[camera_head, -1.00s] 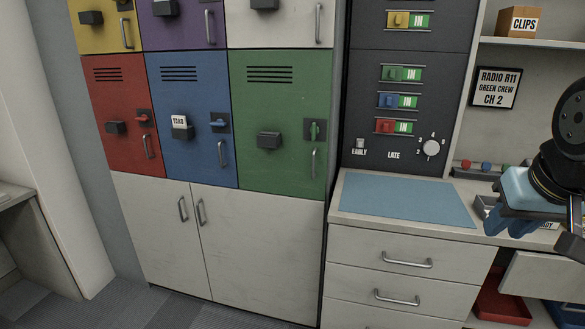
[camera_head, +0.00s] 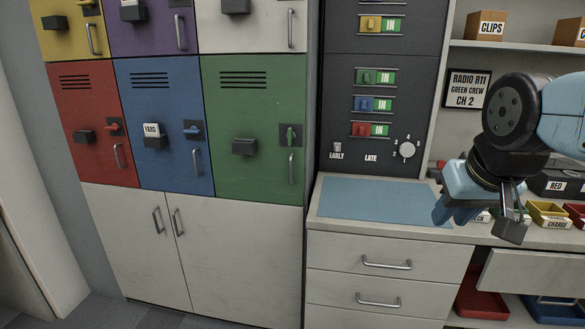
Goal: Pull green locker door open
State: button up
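The green locker door (camera_head: 253,127) is shut, in the lower row of lockers, right of the blue one. It has a vertical silver handle (camera_head: 291,164) near its right edge, a green latch (camera_head: 290,135) above the handle and a black block (camera_head: 245,147) at its middle. My gripper (camera_head: 478,218) is at the right, over the counter and well to the right of the green door. It points down and touches no part of the door. I cannot tell from this angle how far its fingers are apart.
The blue mat (camera_head: 380,199) lies on the counter between the lockers and my gripper. A dark panel (camera_head: 345,75) with sliders and a knob stands right of the lockers. Small trays (camera_head: 549,214) stand at the right. A drawer (camera_head: 535,270) under the counter juts out.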

aim_at(251, 101)
jog(key=i, duration=0.85)
